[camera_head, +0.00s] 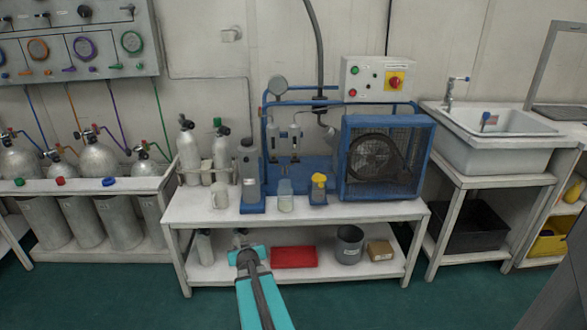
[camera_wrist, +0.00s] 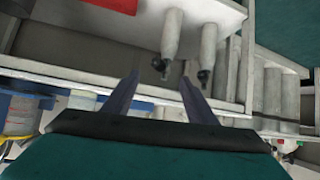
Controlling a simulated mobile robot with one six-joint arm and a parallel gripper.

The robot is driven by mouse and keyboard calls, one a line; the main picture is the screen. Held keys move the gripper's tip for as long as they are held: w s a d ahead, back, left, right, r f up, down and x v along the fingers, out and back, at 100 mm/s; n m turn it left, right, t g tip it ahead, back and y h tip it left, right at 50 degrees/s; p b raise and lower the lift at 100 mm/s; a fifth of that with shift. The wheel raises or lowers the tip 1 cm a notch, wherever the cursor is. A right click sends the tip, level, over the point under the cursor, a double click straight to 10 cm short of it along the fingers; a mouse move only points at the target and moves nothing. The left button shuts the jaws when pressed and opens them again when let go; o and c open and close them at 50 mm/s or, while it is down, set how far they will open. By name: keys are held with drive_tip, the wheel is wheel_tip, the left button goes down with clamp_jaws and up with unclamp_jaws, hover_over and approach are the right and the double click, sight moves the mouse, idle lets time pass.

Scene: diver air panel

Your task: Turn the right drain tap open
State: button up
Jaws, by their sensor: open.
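The blue compressor frame (camera_head: 315,168) stands on the white bench. Two slim filter columns hang on its left part, with small dark fittings at their lower ends. The right column (camera_head: 295,138) seems to carry the right drain tap, a small dark fitting (camera_head: 295,158); its handle is too small to read. My gripper (camera_head: 241,240) is low in front of the bench, near the lower shelf and well below the columns. In the wrist view my gripper (camera_wrist: 160,78) has its two dark fingers spread, with nothing between them. The drain taps cannot be made out in the wrist view.
The bench top (camera_head: 360,211) holds a jug, a clear jar (camera_head: 285,195) and a yellow-topped container (camera_head: 318,188) in front of the compressor. The lower shelf holds bottles, a red tray (camera_head: 294,257) and a grey bucket (camera_head: 349,244). A caged fan (camera_head: 385,160) stands right of the columns.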

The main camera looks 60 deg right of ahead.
drive_tip(key=s+d+r+m+t+h, duration=0.1)
drive_tip(key=s+d+r+m+h, duration=0.2)
drive_tip(key=d+r, duration=0.8)
drive_tip(key=t+h, duration=0.2)
drive_tip(key=h, duration=0.2)
approach(296, 161)
drive_tip(key=v, duration=0.5)
drive_tip(key=shift+a+r+b, duration=0.15)
drive_tip(key=shift+a+b, duration=0.1)
drive_tip(key=shift+b, duration=0.1)
drive_tip(key=shift+w+d, duration=0.1)
drive_tip(key=shift+b+x, duration=0.5)
drive_tip(key=shift+x, duration=6.3)
drive_tip(key=shift+f, duration=0.25)
